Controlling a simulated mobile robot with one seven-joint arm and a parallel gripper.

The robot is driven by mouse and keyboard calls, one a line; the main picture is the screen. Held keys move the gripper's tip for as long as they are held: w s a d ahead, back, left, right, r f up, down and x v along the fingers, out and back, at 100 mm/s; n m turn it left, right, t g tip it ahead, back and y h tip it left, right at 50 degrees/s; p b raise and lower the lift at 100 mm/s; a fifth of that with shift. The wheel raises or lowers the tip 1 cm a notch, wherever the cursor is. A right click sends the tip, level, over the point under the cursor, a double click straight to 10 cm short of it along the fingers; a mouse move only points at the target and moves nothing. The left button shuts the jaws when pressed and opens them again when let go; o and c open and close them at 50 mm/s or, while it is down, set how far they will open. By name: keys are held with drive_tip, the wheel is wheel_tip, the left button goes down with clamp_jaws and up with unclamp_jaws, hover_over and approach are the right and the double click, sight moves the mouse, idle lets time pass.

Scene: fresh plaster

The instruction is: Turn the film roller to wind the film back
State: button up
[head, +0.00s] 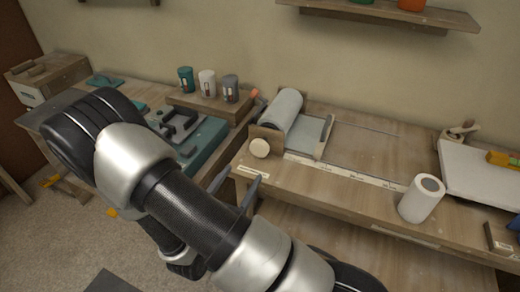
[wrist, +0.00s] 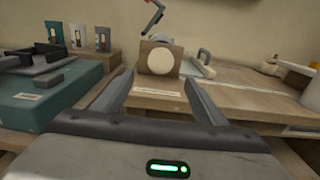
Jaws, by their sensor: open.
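The film roller (head: 283,109) is a pale grey cylinder lying across a wooden holder at the back left of the wooden bench. A round cream knob (head: 260,148) sits on its near end, and this knob (wrist: 162,62) faces me in the wrist view. My gripper (head: 249,190) is at the bench's front edge, in front of and below the knob. In the wrist view its fingers (wrist: 157,88) are apart and empty, with the knob beyond them, not touching.
A teal case (head: 203,143) and several cups (head: 207,83) stand to the left. A white roll (head: 421,198) stands upright at the bench's right front. A white board (head: 485,175) lies farther right. The middle of the bench is clear.

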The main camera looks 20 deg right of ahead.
sight(258, 152)
drive_tip(key=x, duration=1.3)
drive_tip(key=shift+d, duration=0.15)
drive_tip(key=c, duration=1)
drive_tip(key=shift+f, duration=0.1)
drive_tip(key=shift+m+b, duration=0.35)
drive_tip(key=shift+m, duration=0.05)
